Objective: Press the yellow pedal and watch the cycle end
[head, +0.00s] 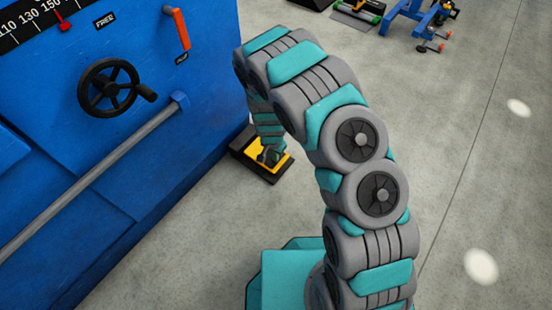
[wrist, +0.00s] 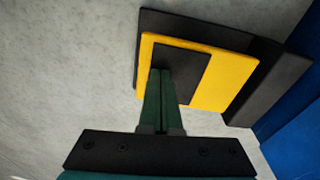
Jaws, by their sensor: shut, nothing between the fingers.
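The yellow pedal (head: 284,161) sits in a black housing (head: 238,144) on the floor beside the blue machine. In the wrist view the pedal (wrist: 222,82) is a yellow plate with a dark pad (wrist: 190,68) on it. My gripper (wrist: 160,72) is shut and empty, and its fingertips lie over the dark pad. In the head view my gripper (head: 268,158) is small and low over the pedal. I cannot tell whether the fingertips touch the pad or whether the pedal is pressed down.
The blue machine (head: 120,180) fills the left, with a black handwheel (head: 108,87), a grey bar (head: 90,178), an orange lever (head: 180,28) and a scale with a red pointer (head: 64,24). Blue equipment (head: 412,12) stands at the top right. The floor at right is clear.

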